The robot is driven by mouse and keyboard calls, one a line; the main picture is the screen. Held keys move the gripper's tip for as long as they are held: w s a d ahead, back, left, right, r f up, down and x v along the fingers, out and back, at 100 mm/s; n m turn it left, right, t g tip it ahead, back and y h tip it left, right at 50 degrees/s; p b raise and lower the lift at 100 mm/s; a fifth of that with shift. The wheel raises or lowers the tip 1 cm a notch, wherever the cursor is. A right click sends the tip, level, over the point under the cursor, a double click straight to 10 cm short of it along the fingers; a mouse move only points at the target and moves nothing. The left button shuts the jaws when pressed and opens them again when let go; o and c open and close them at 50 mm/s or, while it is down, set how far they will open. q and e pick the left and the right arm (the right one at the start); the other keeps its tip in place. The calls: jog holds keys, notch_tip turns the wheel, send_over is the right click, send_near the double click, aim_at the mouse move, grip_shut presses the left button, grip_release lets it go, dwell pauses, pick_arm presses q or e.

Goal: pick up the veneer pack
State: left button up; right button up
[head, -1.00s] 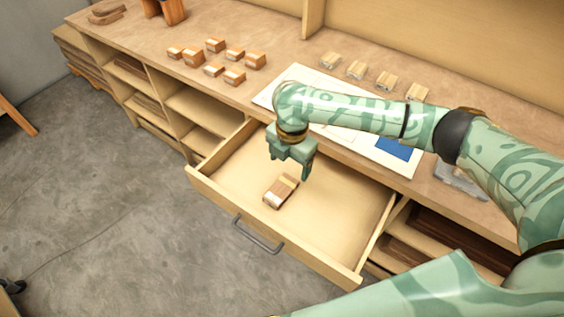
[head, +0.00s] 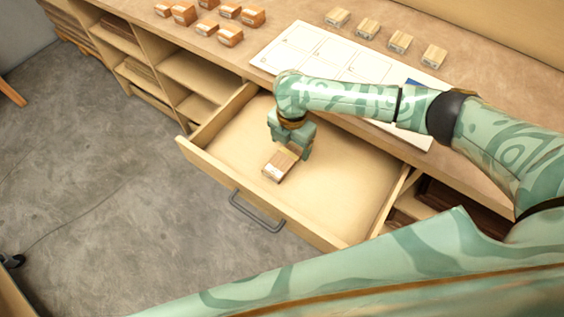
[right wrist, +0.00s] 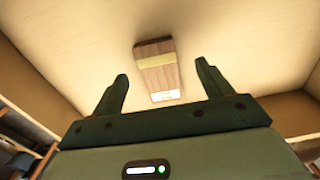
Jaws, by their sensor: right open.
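The veneer pack (head: 281,162) is a small brown wooden block with a paler band, lying in the open drawer (head: 335,212). It also shows in the right wrist view (right wrist: 157,73), beyond and between the fingertips, with a pale label at its near end. My right gripper (head: 290,150) points down into the drawer over the pack's far end and partly hides it. In the right wrist view the right gripper (right wrist: 163,88) has its two fingers apart with nothing between them. My left gripper is not in view.
The drawer's front with its grey handle (head: 257,212) faces the floor, and its walls surround the pack. On the bench top lie a white sheet (head: 345,58), several orange-brown blocks (head: 230,36) and several pale blocks (head: 399,41). The rest of the drawer floor is clear.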

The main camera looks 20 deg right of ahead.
aim_at(287, 155)
jog(key=f, duration=0.1)
jog(key=f+b, duration=0.1)
jog(key=f, duration=0.1)
jog(key=f+b, duration=0.1)
jog(key=shift+a+f, duration=0.4)
jog(key=shift+r, duration=0.15)
jog(key=shift+c, duration=0.6)
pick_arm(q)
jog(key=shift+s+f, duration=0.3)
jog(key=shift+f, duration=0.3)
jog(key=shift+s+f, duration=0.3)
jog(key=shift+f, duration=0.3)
pick_arm(e)
jog(key=c, duration=1)
